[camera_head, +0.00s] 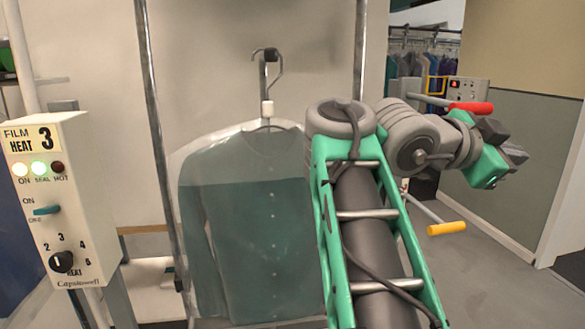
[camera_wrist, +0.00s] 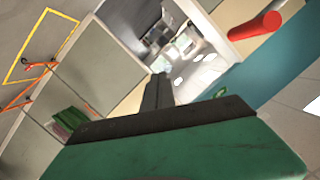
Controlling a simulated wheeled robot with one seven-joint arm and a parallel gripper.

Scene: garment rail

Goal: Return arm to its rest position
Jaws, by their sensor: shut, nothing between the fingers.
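My arm, green and grey, rises from the lower right of the head view and bends over to the right. My gripper (camera_head: 508,143) is at its end, shut and empty, raised in front of the green-and-beige wall. In the wrist view the gripper's green body and dark fingers (camera_wrist: 158,100) fill the lower part, with nothing between them. A dark green garment (camera_head: 253,225) under clear film hangs from a hook (camera_head: 268,56), left of my arm. My arm hides its right edge.
A control box (camera_head: 62,200) marked "FILM HEAT 3" stands at the left. A red handle (camera_head: 471,107) is just left of and above my gripper; it also shows in the wrist view (camera_wrist: 256,26). A yellow handle (camera_head: 447,228) is below. Open floor (camera_head: 490,265) lies at the lower right.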

